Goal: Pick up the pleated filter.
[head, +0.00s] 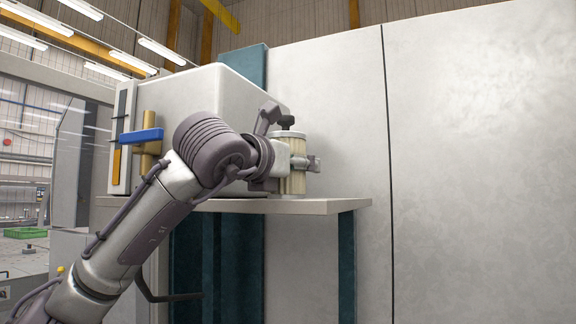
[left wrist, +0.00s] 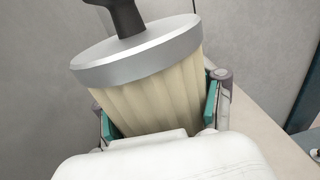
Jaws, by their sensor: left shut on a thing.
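The pleated filter is a cream, ribbed cylinder with a grey metal cap and a dark knob on top. In the head view the filter (head: 294,181) stands upright at the shelf, partly hidden behind my left gripper (head: 300,163). In the left wrist view the filter (left wrist: 155,98) fills the middle, between the teal-padded fingers of my left gripper (left wrist: 158,115). The gripper is shut on its pleated side below the cap. I cannot tell whether the filter's base touches the shelf. My right gripper is not in view.
The filter is at a pale shelf (head: 340,206) with teal supports, against a large light panel (head: 480,150). A light grey cabinet (head: 190,97) with a blue handle (head: 141,136) stands on the shelf behind my left arm. The shelf's right end is clear.

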